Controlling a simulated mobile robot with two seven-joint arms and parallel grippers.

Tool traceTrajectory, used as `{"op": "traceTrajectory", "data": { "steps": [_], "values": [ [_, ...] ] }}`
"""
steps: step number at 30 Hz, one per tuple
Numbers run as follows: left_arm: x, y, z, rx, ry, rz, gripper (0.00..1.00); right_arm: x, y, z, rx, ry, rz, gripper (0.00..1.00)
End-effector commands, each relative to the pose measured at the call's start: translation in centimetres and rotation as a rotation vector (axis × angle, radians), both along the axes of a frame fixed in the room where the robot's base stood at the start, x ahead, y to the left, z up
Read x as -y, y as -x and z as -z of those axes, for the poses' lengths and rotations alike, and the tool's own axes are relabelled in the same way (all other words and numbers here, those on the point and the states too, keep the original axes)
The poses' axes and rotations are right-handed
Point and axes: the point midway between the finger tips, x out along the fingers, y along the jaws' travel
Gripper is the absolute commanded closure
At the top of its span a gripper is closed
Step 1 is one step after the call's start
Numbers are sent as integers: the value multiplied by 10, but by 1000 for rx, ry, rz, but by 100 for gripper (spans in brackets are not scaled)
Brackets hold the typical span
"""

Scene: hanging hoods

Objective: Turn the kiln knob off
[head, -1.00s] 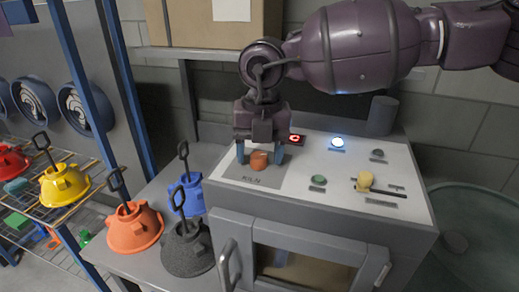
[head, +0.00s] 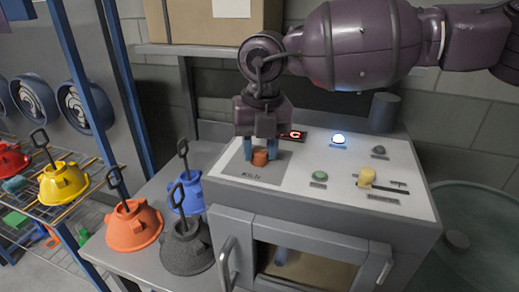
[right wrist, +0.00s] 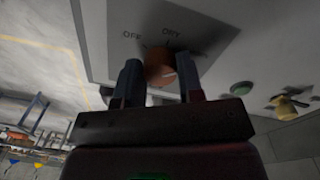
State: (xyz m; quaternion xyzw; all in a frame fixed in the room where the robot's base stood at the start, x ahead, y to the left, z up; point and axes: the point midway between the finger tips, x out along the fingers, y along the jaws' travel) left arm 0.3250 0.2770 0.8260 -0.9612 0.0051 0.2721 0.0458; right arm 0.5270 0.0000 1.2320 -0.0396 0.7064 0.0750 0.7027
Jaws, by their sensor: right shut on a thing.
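The orange kiln knob (head: 260,158) sits on a grey plate marked KILN, at the left of the white control panel (head: 330,200). My right gripper (head: 260,151) points down from above, and its blue fingers are shut on the knob, one on each side. In the right wrist view the knob (right wrist: 158,66) lies between the fingertips, with the labels OFF and DRY on the plate beyond it. I cannot tell for sure which label the knob points to. My left gripper is not in view.
The panel also has a lit white lamp (head: 338,139), a green button (head: 319,176) and a yellow knob (head: 366,177). Several hoods with black handles, among them an orange one (head: 134,224), stand left of the kiln. A blue post (head: 83,80) rises at the left.

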Motion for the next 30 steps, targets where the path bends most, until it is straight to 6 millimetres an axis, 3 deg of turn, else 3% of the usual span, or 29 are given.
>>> {"op": "traceTrajectory", "data": {
  "steps": [30],
  "values": [
    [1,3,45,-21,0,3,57,-2,-1,0,2,-3,-947,89]
  ]
}}
